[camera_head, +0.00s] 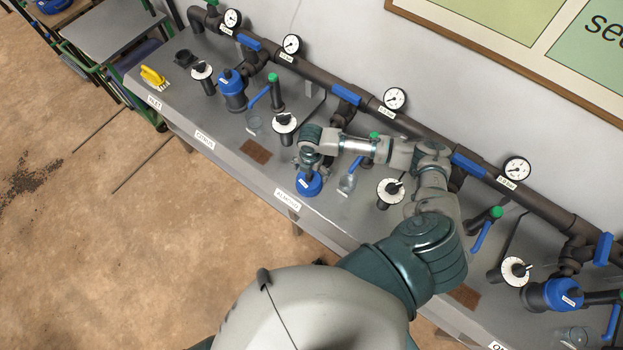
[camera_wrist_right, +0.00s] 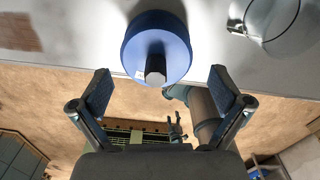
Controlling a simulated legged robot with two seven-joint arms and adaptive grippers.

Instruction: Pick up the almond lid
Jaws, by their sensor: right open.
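The almond lid (camera_head: 309,184) is a round blue cap near the front edge of the grey bench, above the label ALMOND. In the right wrist view the blue lid (camera_wrist_right: 135,50) shows with a dark hexagonal knob at its middle. My right gripper (camera_head: 305,169) is right at the lid in the head view, partly hidden by its own wrist. In the right wrist view my right gripper (camera_wrist_right: 162,92) has its two fingers wide apart with nothing between them, and the lid lies beyond the fingertips. I cannot tell whether a finger touches it. My left gripper is not seen in the head view.
A clear glass jar (camera_head: 347,183) stands just right of the lid, and it also shows in the wrist view (camera_wrist_right: 283,22). A dial (camera_head: 390,193) and blue-handled valves stand further right. A brown mat (camera_head: 256,151) lies to the left. A dark pipe with gauges runs behind.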

